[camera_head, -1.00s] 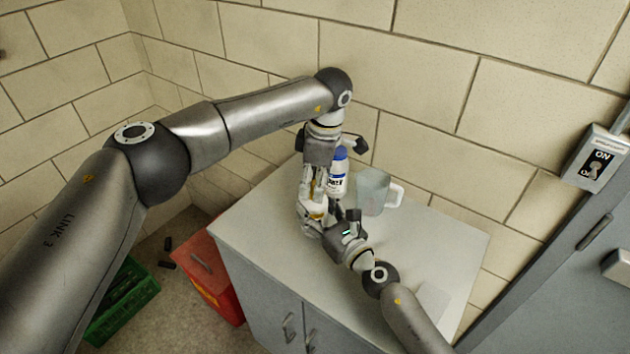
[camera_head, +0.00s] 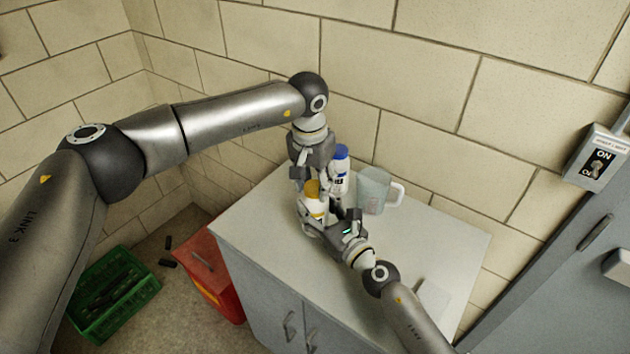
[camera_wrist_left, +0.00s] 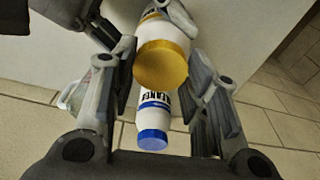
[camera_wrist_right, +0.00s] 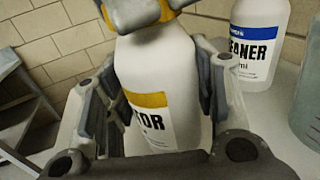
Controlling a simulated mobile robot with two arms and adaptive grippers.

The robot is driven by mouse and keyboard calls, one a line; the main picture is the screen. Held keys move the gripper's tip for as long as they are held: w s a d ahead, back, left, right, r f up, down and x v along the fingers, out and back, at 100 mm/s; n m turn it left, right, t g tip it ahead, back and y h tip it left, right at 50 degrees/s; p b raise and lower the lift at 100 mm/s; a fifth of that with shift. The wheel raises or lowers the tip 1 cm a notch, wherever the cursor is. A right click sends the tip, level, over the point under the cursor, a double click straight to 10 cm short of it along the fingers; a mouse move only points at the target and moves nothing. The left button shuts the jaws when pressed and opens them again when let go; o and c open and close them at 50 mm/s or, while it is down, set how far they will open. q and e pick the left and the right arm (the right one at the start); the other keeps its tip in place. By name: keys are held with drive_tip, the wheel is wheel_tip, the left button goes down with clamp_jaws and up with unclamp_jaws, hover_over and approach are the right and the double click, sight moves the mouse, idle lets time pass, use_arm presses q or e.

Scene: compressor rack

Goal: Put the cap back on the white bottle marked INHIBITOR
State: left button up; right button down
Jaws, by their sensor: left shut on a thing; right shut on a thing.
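The white INHIBITOR bottle (camera_head: 312,208) stands at the back left of the cabinet top. In the right wrist view its yellow-banded label (camera_wrist_right: 152,115) shows only "TOR". My right gripper (camera_head: 326,224) is shut around the bottle's body; its fingers (camera_wrist_right: 155,100) flank it in the right wrist view. The yellow cap (camera_head: 312,188) is at the bottle's top and shows as a yellow disc in the left wrist view (camera_wrist_left: 161,65). My left gripper (camera_wrist_left: 162,85) is shut on the cap from above. Fingers partly hide the cap's lower edge, so I cannot tell how it sits on the neck.
A white CLEANER bottle with a blue cap (camera_head: 341,163) stands close behind. A clear jug with a white handle (camera_head: 374,190) is to its right. A red bin (camera_head: 212,270) and green crate (camera_head: 115,295) are on the floor.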

use_arm(q)
drive_tip(key=o, duration=0.7)
drive_tip(key=shift+c, duration=0.2)
drive_tip(key=shift+r, duration=0.1)
drive_tip(key=shift+r, duration=2.2)
drive_tip(key=shift+c, duration=0.5)
